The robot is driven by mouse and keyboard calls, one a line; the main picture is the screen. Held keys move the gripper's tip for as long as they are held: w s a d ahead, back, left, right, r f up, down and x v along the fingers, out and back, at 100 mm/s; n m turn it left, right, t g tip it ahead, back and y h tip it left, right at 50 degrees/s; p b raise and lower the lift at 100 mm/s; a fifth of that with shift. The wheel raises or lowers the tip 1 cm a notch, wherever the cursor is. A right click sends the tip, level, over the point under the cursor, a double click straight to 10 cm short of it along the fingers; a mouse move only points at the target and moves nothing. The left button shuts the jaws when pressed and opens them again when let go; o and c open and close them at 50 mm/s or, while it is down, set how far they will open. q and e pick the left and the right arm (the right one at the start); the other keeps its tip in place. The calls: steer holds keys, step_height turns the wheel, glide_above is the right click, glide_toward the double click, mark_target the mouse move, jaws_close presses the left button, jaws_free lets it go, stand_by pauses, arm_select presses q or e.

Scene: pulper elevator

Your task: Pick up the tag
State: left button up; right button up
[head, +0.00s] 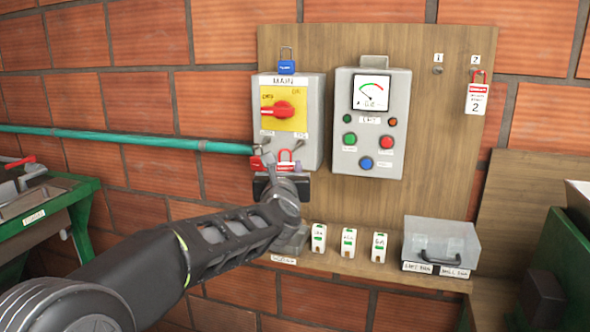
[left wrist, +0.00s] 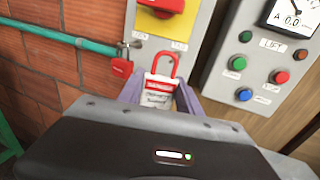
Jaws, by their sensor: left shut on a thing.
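A red-and-white tag (left wrist: 158,92) with a red shackle is between the fingers of my left gripper (left wrist: 160,98) in the left wrist view. The gripper is shut on it, just below the main switch box (left wrist: 178,42). In the head view only the upper part of this tag (head: 286,164) shows above my left gripper (head: 275,172); my wrist hides what is below. Another red-and-white tag (head: 477,98), marked 2, hangs on a hook at the right of the board. My right gripper is in neither view.
A red padlock (left wrist: 122,67) hangs left of the held tag, by the green pipe (left wrist: 70,38). A blue padlock (head: 286,67) is above the switch box. The lift control box (head: 371,122) is to the right.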

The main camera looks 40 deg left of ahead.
arm_select(q)
steer(key=s+a+b+v, duration=0.1)
steer(key=a+b+v, duration=0.1)
steer(key=v, duration=0.9)
steer(key=shift+s, duration=0.35)
steer(key=shift+a, duration=0.2)
